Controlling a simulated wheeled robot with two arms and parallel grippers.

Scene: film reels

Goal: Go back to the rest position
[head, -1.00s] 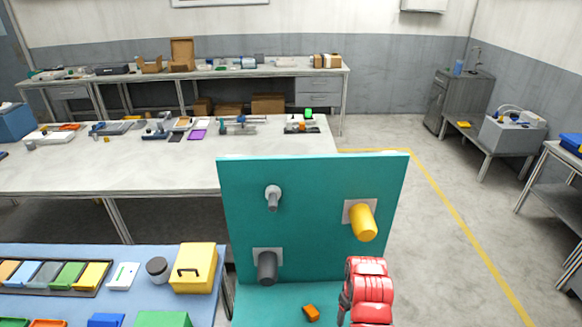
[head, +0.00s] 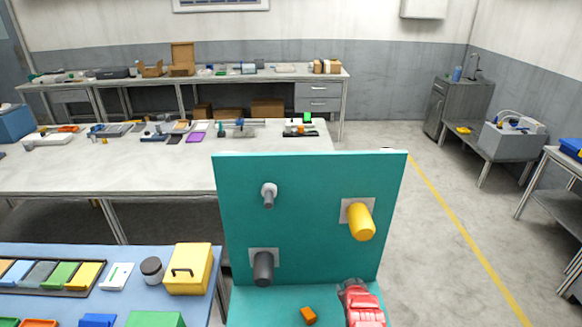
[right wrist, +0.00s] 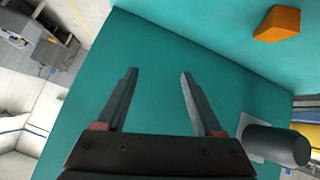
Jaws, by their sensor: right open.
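A teal upright panel (head: 310,215) stands on a teal base. It carries a small grey peg (head: 269,196) at upper left, a yellow peg (head: 361,222) at right and a dark grey peg (head: 263,268) at lower left. All three pegs are bare. My right arm shows red at the bottom of the head view, in front of the panel's right side. In the right wrist view my right gripper (right wrist: 157,75) is open and empty, with teal surface beyond its fingers. The dark grey peg (right wrist: 278,144) is to its right there. My left gripper is not in view.
An orange block (head: 309,315) lies on the teal base and shows in the right wrist view (right wrist: 278,25). A blue-topped table on the left holds a yellow box (head: 188,269), a dark round jar (head: 152,270) and a row of coloured bins. Open floor lies to the right.

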